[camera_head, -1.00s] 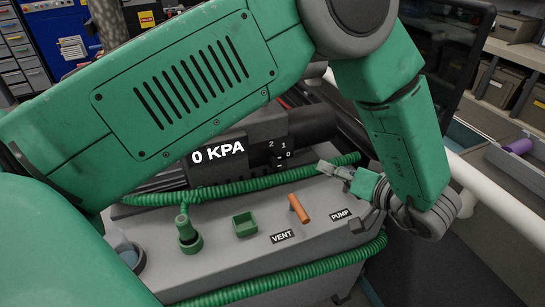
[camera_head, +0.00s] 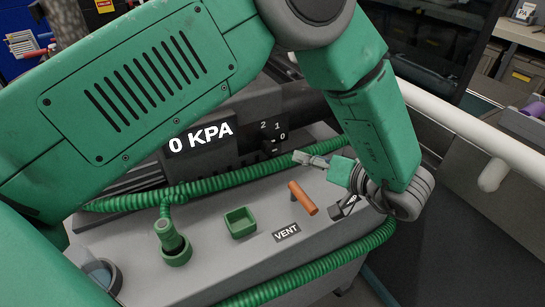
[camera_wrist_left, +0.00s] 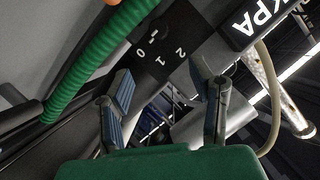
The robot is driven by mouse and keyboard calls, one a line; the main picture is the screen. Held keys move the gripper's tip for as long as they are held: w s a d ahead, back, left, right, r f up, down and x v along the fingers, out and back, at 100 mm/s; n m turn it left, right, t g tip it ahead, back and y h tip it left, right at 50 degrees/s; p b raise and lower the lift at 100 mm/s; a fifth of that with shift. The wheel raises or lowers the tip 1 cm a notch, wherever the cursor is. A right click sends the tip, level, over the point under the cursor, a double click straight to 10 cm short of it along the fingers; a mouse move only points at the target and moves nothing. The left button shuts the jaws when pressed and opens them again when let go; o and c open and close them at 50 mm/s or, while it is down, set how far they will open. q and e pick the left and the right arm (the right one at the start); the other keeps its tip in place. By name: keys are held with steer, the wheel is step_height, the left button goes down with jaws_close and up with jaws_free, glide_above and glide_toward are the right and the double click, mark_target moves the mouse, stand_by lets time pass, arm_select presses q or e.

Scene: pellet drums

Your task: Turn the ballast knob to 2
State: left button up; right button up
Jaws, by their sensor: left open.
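The ballast knob (camera_head: 269,147) is small and dark, on the black housing below the marks 2, 1 and 0. In the head view, it is too small for its setting to be read. My right gripper is not in view.
A display (camera_head: 200,134) reads 0 KPA. Below are a green ribbed hose (camera_head: 215,183), a green square cup (camera_head: 240,222), an orange handle (camera_head: 303,198) and a VENT label (camera_head: 286,232). A white rail (camera_head: 470,133) runs along the right.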

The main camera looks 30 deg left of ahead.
mark_target(273, 149)
arm_select(q)
steer(key=x, duration=0.3)
steer(key=shift+s+a+f, duration=0.25)
steer(key=shift+a+f, duration=0.05)
steer(key=x, duration=0.6)
steer(key=shift+w+d+f, duration=0.1)
steer(key=shift+w+f, duration=0.1)
steer(key=shift+w, duration=0.15)
steer(key=x, duration=0.5)
steer(key=shift+s+a, duration=0.15)
steer(key=shift+a, duration=0.3)
steer(key=shift+d, duration=0.45)
steer(key=shift+c, duration=0.8)
steer(key=shift+d+r, duration=0.1)
steer(key=shift+d, duration=0.1)
steer(key=c, duration=1)
steer(key=shift+o, duration=0.2)
steer(key=shift+a, duration=0.2)
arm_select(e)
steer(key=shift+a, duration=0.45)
